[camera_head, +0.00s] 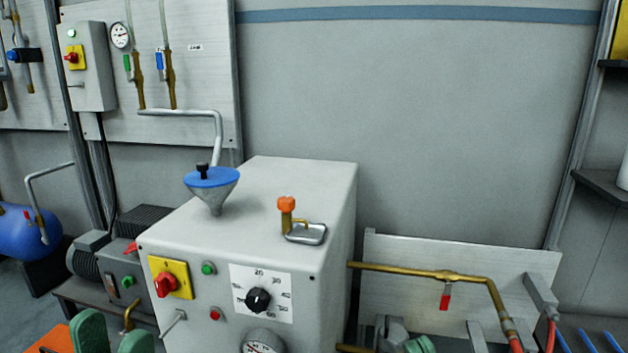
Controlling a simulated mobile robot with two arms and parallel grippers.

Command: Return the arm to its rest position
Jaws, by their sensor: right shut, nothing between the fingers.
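Two rounded sage-green parts of my left arm and gripper (112,338) show at the bottom left edge, a little apart, in front of the machine's lower left side. The rest is cut off by the frame, and I cannot tell how its jaws stand. My right gripper (398,338) shows only in small part at the bottom edge, as grey and green pieces right of the grey machine cabinet (300,185). It is shut and empty. Most of both arms is out of frame.
The cabinet carries a blue-lidded funnel (212,185), an orange-knobbed valve (287,205), a red switch (166,284) and a black dial (258,300). A brass pipe (405,271) with a red lever juts out at right. A motor (90,255) stands left.

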